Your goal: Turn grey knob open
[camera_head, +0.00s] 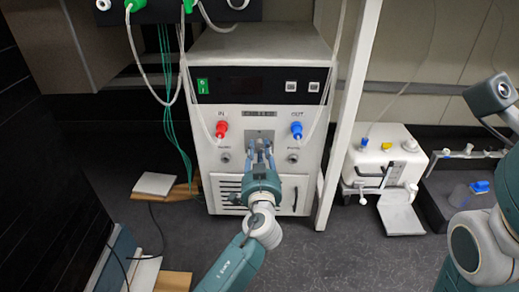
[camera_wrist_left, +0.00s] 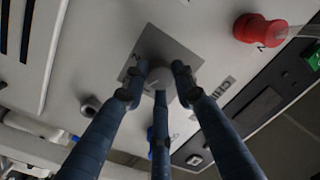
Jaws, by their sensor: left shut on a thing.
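The grey knob (camera_wrist_left: 160,79) sits on a square metal plate (camera_wrist_left: 157,47) on the front of the white chiller unit (camera_head: 262,100). My left gripper (camera_head: 261,148) reaches straight at this plate between the red IN fitting and the blue OUT fitting. In the left wrist view, the three fingers of my left gripper (camera_wrist_left: 158,82) are closed around the knob, with their tips near the plate. In the head view the knob is mostly hidden by the fingers. My right gripper is not in view; only parts of my right arm show at the right edge.
The red fitting (camera_head: 221,129) and blue fitting (camera_head: 297,129), with hoses, flank my left gripper closely. A white upright post (camera_head: 350,110) stands right of the unit. A white box with a yellow cap (camera_head: 388,155) is farther right. Thin green tubes hang at left.

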